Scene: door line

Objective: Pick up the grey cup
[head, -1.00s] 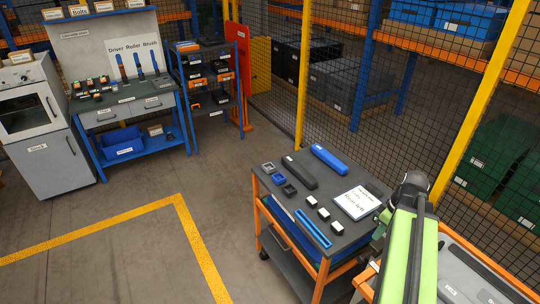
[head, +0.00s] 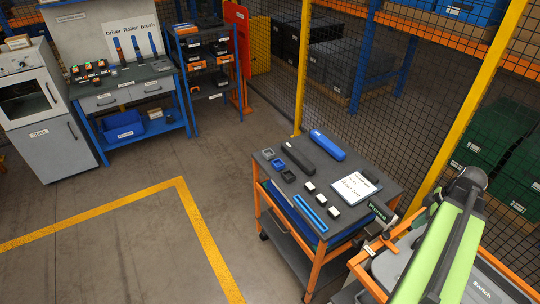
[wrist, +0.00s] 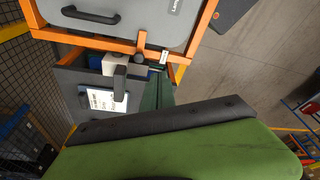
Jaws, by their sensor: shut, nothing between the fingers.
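A small grey item (head: 114,72) stands among other small things on the back-left workbench, too small to identify. My green arm (head: 437,255) rises at the lower right of the head view, over the orange-framed cart. In the wrist view a green link of mine with a dark edge (wrist: 170,150) fills the lower part.
A dark-topped cart (head: 290,190) holds a blue bar, a black bar, small blocks and a white card. An orange-framed cart (head: 363,268) stands close on the right. Mesh fencing and a yellow post (head: 302,65) lie behind. Open floor (head: 120,235) is at left.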

